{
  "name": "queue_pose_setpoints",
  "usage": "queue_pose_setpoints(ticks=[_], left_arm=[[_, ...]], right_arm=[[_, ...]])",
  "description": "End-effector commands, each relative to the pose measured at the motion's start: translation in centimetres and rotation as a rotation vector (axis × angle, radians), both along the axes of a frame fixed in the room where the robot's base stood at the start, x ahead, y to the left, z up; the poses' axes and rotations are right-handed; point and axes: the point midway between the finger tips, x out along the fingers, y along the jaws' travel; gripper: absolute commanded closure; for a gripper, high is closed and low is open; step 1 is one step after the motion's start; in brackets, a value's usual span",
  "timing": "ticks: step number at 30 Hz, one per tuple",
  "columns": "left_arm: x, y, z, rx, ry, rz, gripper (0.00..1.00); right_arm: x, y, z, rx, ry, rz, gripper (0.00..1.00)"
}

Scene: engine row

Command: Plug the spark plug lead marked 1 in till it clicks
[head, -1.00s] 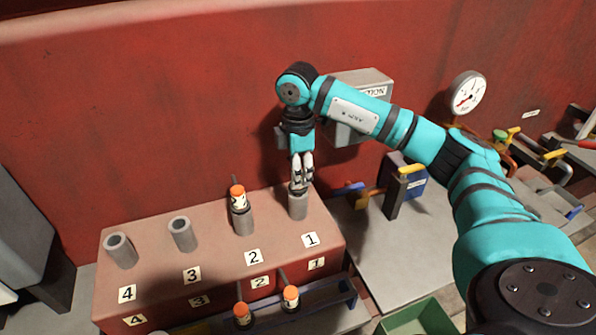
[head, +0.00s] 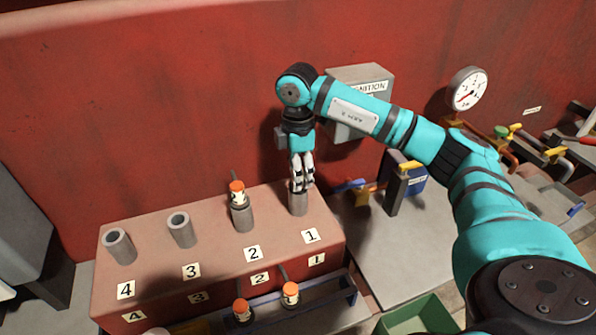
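The grey tube marked 1 (head: 299,204) stands upright at the right end of the red engine block (head: 205,257). My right gripper (head: 302,187) points straight down at the mouth of this tube, its fingertips at or against the rim. The fingers are near each other, and they hide the tube's mouth. I cannot make out a lead marked 1 there, nor whether the fingers hold anything. An orange-topped lead (head: 238,192) stands in the tube marked 2 (head: 243,218). My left gripper is not in view.
Two orange-topped leads (head: 242,310) (head: 290,294) stand at the blue-ended rack in front. Tubes 3 (head: 182,230) and 4 (head: 119,246) are empty. A grey ignition box (head: 361,92), a gauge (head: 468,88) and a green bin (head: 421,315) are to the right.

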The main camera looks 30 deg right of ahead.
Motion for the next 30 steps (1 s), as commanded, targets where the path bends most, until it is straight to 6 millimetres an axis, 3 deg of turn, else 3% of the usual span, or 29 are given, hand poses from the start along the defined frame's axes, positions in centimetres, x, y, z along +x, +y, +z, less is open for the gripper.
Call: queue_pose_setpoints(ticks=[13,24,30], left_arm=[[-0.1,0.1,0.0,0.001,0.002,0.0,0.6],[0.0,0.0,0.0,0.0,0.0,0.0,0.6],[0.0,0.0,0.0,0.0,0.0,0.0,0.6]], right_arm=[[0.1,0.0,0.9,0.0,-0.002,0.0,0.46],[0.2,0.1,8.4,0.002,-0.005,0.0,0.46],[0.1,0.0,11.1,-0.001,-0.003,-0.001,0.46]])
